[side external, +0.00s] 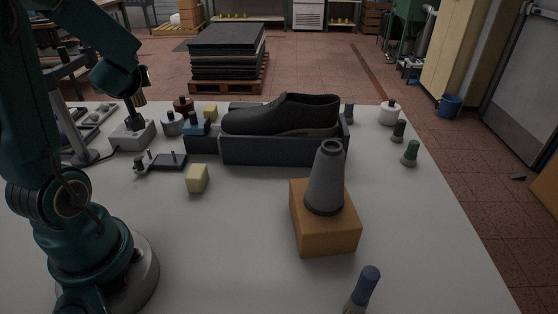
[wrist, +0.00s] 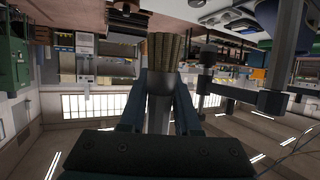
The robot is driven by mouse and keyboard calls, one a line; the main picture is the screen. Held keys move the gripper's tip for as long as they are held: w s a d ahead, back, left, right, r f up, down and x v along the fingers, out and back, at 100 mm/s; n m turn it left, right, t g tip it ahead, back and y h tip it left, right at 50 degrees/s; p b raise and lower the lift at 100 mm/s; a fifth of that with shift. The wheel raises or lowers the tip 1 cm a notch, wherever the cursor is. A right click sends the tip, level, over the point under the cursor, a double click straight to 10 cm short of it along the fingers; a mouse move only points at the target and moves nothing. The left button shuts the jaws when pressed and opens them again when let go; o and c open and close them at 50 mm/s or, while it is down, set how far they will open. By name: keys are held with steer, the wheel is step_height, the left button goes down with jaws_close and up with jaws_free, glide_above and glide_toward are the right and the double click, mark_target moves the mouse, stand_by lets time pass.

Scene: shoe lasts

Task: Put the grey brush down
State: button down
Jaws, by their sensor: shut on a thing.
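The grey brush (wrist: 160,88) is between the two dark fingers of my gripper (wrist: 162,80) in the wrist view. Its tan bristles (wrist: 165,48) point toward the top of that picture. The fingers are shut on the grey part below the bristles. The brush looks held in the air, with no surface seen touching it.
A dark shoe (side external: 284,114) sits on a dark tray (side external: 270,152). A grey cone (side external: 326,178) stands on an orange block (side external: 328,235). A blue-handled tool (side external: 365,288), a yellow block (side external: 197,178) and a metal stand (side external: 78,130) are nearby. The table's front middle is clear.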

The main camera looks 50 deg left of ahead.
steer(key=s+a+f+n+g, duration=0.2)
steer(key=s+a+n+g, duration=0.15)
steer(key=s, duration=0.35)
steer(key=shift+m+t+y, duration=0.35)
steer(key=shift+y, duration=0.05)
steer(key=shift+w+f, duration=5.3)
steer(key=shift+w, duration=0.25)
steer(key=shift+f, duration=0.6)
steer(key=c, duration=0.6)
jaws_free()
steer(key=shift+d, duration=0.1)
